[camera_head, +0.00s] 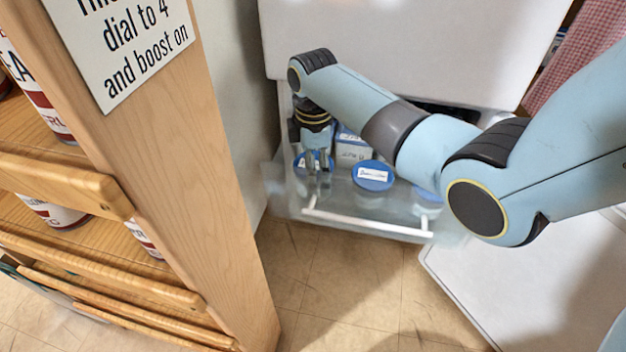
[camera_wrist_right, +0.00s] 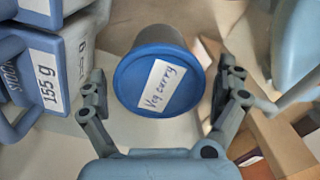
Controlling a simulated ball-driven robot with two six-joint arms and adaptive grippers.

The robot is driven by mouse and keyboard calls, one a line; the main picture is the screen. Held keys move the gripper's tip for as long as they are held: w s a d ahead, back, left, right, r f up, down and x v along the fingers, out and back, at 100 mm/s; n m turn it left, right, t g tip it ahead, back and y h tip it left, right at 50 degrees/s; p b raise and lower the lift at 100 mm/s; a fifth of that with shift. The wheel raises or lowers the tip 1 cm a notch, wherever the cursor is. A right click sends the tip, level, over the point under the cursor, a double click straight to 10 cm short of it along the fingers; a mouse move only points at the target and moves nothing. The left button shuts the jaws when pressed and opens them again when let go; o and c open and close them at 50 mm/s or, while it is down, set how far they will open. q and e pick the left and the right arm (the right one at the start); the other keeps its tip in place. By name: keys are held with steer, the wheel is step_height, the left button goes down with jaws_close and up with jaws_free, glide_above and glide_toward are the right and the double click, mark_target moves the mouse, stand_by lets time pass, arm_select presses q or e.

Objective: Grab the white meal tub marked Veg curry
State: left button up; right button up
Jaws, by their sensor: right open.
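The meal tub marked Veg curry (camera_wrist_right: 150,62) has a blue lid with a white handwritten label and shows in the middle of the right wrist view. My right gripper (camera_wrist_right: 163,80) is open, with one finger on each side of the lid and nothing gripped. In the head view my right gripper (camera_head: 316,168) points down into the open drawer, over a blue-lidded tub at its left end and partly hiding it. My left gripper is not in view.
The drawer (camera_head: 365,222) also holds another blue-lidded tub (camera_head: 373,176), one further right partly behind my arm, and a white box (camera_head: 352,148). Boxes, one labelled 155 g (camera_wrist_right: 45,75), stand close left in the wrist view. A wooden shelf (camera_head: 215,200) stands left.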

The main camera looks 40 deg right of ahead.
steer(key=c, duration=1.5)
steer(key=shift+r, duration=0.1)
